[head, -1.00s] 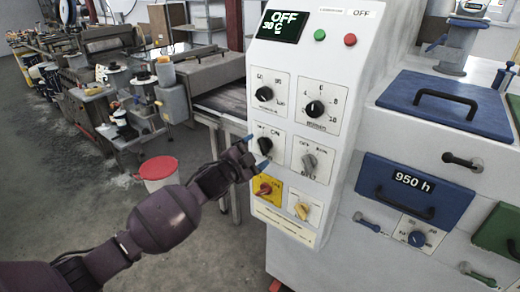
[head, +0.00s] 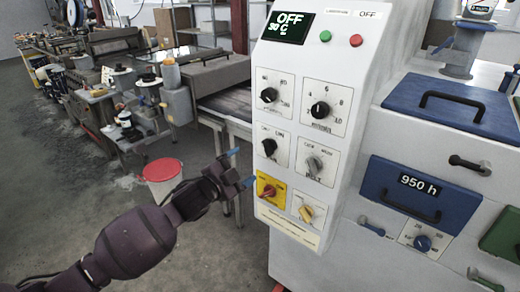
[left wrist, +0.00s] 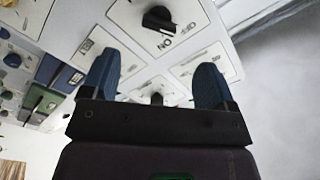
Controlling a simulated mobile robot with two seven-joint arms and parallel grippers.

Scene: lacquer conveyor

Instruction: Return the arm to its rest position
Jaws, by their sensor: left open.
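My left gripper (head: 239,167) is open and empty, in front of and to the left of the white control panel (head: 347,45). Its two blue fingertips stand apart, clear of the panel. In the left wrist view the open fingers (left wrist: 157,85) show with nothing between them, and a black knob (left wrist: 158,18) on the panel lies beyond. In the head view the panel carries a black knob (head: 269,147), a grey knob (head: 314,165), a red knob on a yellow plate (head: 268,191) and a yellow knob (head: 306,213). My right gripper is not in view.
A display (head: 287,27) reads OFF. A white bucket with a red lid (head: 162,170) stands on the floor at left. A conveyor (head: 228,103) runs behind the panel. Blue-lidded machinery (head: 450,107) stands at right.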

